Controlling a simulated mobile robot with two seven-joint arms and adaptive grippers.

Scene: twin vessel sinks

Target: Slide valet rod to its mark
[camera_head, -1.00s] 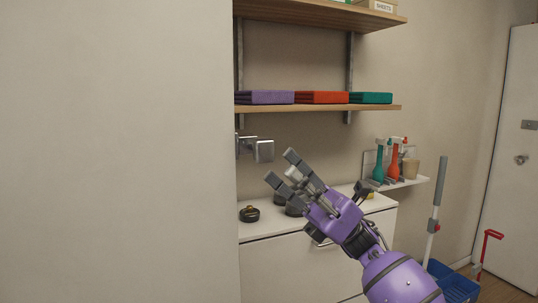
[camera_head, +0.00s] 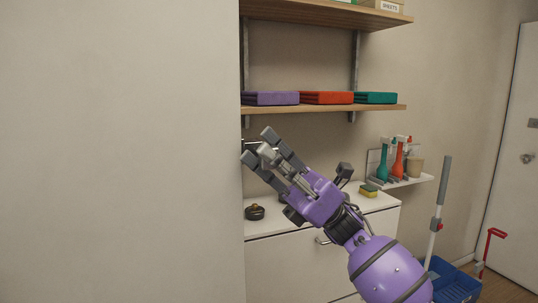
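A silvery metal fitting (camera_head: 256,143), which I take to be the valet rod, is on the back wall below the lower shelf, beside the near wall's edge. Most of it is hidden behind my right gripper, and no mark can be made out. My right gripper (camera_head: 261,149) has its grey fingers spread and points up and left, in front of the fitting. I cannot tell whether it touches the fitting. My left gripper is not in view.
A blank near wall (camera_head: 120,150) fills the left. A wooden shelf (camera_head: 320,109) holds purple, red and teal folded cloths. Below, a white cabinet (camera_head: 280,262) bears a dark round pot (camera_head: 255,212) and a sponge (camera_head: 368,190).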

